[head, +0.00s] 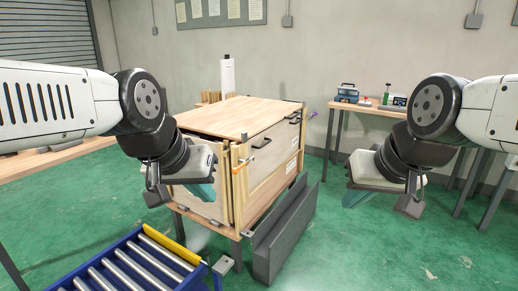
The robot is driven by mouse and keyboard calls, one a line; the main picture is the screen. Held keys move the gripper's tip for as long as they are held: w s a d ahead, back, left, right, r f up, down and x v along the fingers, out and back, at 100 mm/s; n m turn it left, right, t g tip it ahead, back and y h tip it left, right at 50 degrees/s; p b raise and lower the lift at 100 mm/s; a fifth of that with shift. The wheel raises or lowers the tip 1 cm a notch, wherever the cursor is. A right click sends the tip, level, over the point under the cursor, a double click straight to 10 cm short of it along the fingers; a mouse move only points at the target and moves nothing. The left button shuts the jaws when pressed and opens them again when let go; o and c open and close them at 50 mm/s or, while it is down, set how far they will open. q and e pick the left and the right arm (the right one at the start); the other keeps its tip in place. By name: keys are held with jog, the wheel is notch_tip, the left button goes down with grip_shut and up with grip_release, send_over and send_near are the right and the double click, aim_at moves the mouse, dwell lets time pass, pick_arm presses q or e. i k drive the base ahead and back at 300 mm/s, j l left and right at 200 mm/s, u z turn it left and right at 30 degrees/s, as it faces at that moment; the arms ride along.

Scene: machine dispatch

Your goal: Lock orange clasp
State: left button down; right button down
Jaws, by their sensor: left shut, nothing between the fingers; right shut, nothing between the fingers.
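The wooden crate (222,116) stands on a table in the middle of the head view, with its closed top and right side visible. The small orange clasp (240,167) is on the crate's near vertical corner, where a front panel meets the right side; whether it is latched is too small to tell. My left gripper (204,193) is shut and empty, in front of the crate's left face and left of the clasp, hiding part of that face. My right gripper (354,194) is shut and empty, out to the right of the crate over open floor.
A dark grey channel-shaped piece (286,232) stands along the crate's right side. A roller conveyor (135,265) with a yellow end is at the lower left. Another table with tools (368,98) stands behind right.

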aim_at(235, 171)
jog(key=i+l, duration=0.15)
jog(key=i, duration=0.3)
jog(key=i+l+z, duration=0.1)
jog(key=i, duration=0.35)
jog(key=i+l, duration=0.2)
jog(key=i, duration=0.25)
